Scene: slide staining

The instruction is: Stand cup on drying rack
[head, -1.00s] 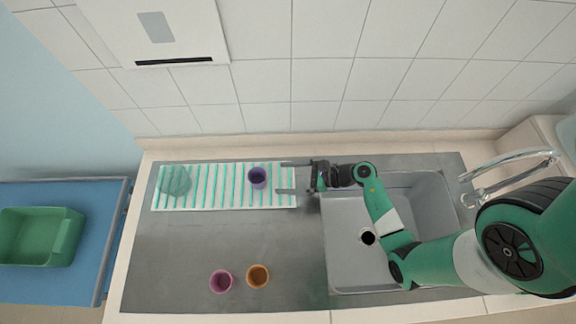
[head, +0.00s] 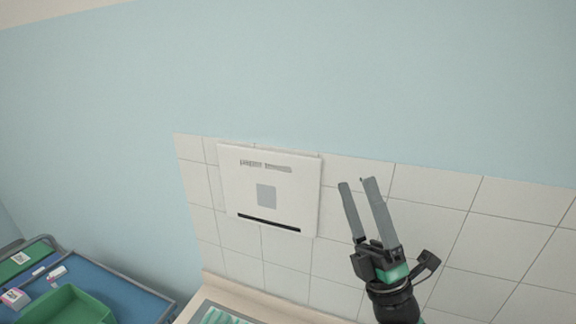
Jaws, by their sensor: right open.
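My right gripper (head: 356,182) is raised in front of the tiled wall, fingers pointing up, open and empty. Only a corner of the green-and-white striped drying rack (head: 222,316) shows at the bottom edge. No cup is in the view now; the counter where the cups stood is cut off below the frame. My left gripper is not in view.
A white paper towel dispenser (head: 268,190) hangs on the wall left of my right gripper. At the lower left a blue cart (head: 140,300) carries a green bin (head: 68,306), a green tray (head: 22,262) and small boxes. The upper wall is bare.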

